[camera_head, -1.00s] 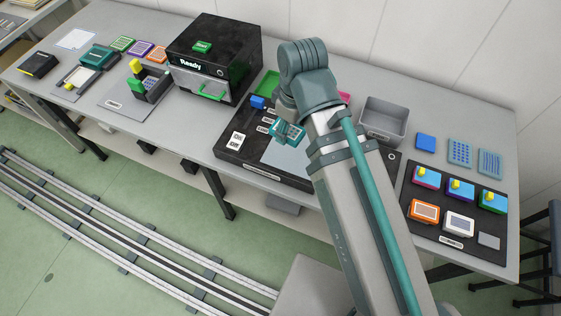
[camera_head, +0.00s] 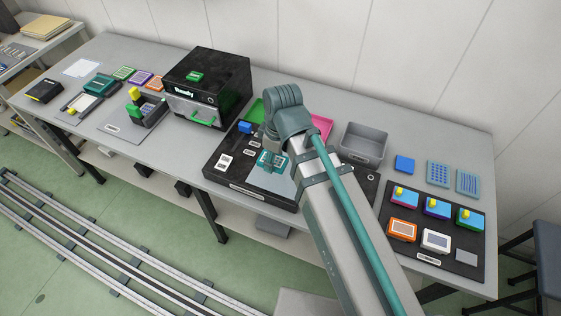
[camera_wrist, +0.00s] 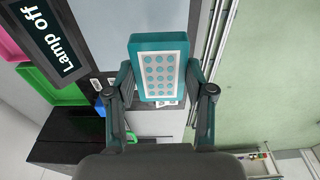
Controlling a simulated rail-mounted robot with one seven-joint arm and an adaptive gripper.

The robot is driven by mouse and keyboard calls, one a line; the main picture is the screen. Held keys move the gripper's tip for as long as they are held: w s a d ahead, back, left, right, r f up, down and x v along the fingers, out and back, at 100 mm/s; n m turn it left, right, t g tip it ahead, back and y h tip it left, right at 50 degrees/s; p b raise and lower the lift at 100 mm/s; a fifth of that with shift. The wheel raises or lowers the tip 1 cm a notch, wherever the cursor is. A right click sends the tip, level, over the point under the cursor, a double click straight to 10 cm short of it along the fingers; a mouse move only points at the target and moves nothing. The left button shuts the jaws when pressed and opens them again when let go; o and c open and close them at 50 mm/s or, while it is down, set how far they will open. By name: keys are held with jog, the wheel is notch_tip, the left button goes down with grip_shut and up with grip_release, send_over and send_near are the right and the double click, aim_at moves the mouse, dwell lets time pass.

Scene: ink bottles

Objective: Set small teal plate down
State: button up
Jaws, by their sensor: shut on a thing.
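The small teal plate (camera_wrist: 159,72) is a teal block with a white face bearing a grid of teal dots. In the wrist view it sits between the two fingers of my gripper (camera_wrist: 160,88), which is shut on it. In the head view the plate (camera_head: 270,160) shows below my wrist, over the pale grey panel (camera_head: 268,182) of the black board (camera_head: 222,184). I cannot tell whether the plate touches the panel. A "Lamp off" sign (camera_wrist: 52,42) shows at the upper left of the wrist view.
A black "Ready" machine (camera_head: 208,85) stands behind left. A grey bin (camera_head: 363,143) and a dark tray with coloured blocks (camera_head: 462,251) are at right.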

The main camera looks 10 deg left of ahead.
aim_at(281, 159)
jog(key=w+f, duration=0.2)
jog(key=w+d+f+p, duration=0.1)
jog(key=w+f, duration=0.1)
jog(key=f, duration=0.1)
jog(key=shift+f, duration=0.1)
jog(key=shift+f+p, duration=0.8)
jog(key=shift+f, duration=0.7)
jog(key=shift+f, duration=0.1)
jog(key=o, duration=1.3)
jog(key=shift+c, duration=0.2)
notch_tip(281, 159, up, 12)
jog(key=d+b, duration=0.1)
jog(key=b, duration=0.1)
jog(key=shift+d, duration=0.15)
jog(key=shift+s, duration=0.1)
